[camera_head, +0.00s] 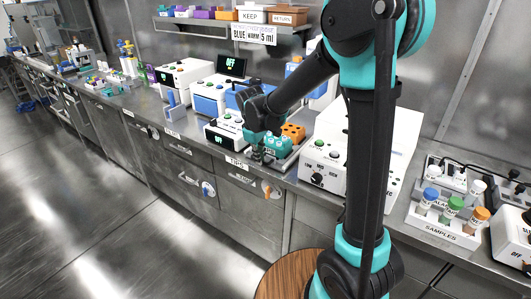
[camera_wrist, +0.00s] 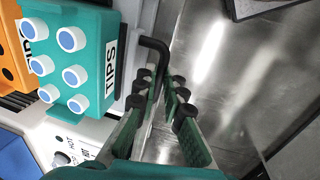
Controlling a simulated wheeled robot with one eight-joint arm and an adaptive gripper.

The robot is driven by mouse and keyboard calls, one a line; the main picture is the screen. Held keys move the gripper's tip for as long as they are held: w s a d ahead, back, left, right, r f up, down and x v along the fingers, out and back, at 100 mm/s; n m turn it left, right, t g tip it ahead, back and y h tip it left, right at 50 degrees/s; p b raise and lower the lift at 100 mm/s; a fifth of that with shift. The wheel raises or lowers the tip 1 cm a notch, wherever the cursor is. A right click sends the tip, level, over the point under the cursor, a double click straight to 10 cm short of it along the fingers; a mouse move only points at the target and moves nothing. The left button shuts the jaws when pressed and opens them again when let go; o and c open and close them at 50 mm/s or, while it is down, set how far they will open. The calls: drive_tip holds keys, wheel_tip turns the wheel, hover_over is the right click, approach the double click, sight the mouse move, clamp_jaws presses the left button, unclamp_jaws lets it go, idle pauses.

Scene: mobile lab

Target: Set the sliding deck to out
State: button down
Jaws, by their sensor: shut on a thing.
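The sliding deck (camera_head: 284,163) is a light tray at the bench front beside the white instrument. It carries a teal TIPS rack (camera_wrist: 75,62) with white-rimmed blue tips and an orange rack (camera_wrist: 10,62) with dark holes. A black bent handle (camera_wrist: 154,46) stands out from the deck's edge in the wrist view. My gripper (camera_wrist: 168,92) has its green-padded fingers around the lower part of this handle, shut on it. In the head view my gripper (camera_head: 258,152) is at the bench's front edge, partly hiding the deck, so its exact slide position is hard to tell.
A SAMPLES rack (camera_head: 445,220) with capped tubes stands at far right. Open floor (camera_head: 130,225) lies before the bench.

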drive_tip(key=shift+s+a, duration=0.15)
drive_tip(key=c, duration=1.9)
unclamp_jaws()
drive_tip(key=shift+s, duration=0.1)
drive_tip(key=r, duration=0.4)
drive_tip(key=s+r, duration=0.1)
drive_tip(key=r, duration=0.3)
drive_tip(key=a+r, duration=0.1)
drive_tip(key=r, duration=0.2)
drive_tip(key=shift+s+a+r, duration=0.1)
drive_tip(key=shift+s+r, duration=0.25)
drive_tip(key=shift+r, duration=0.05)
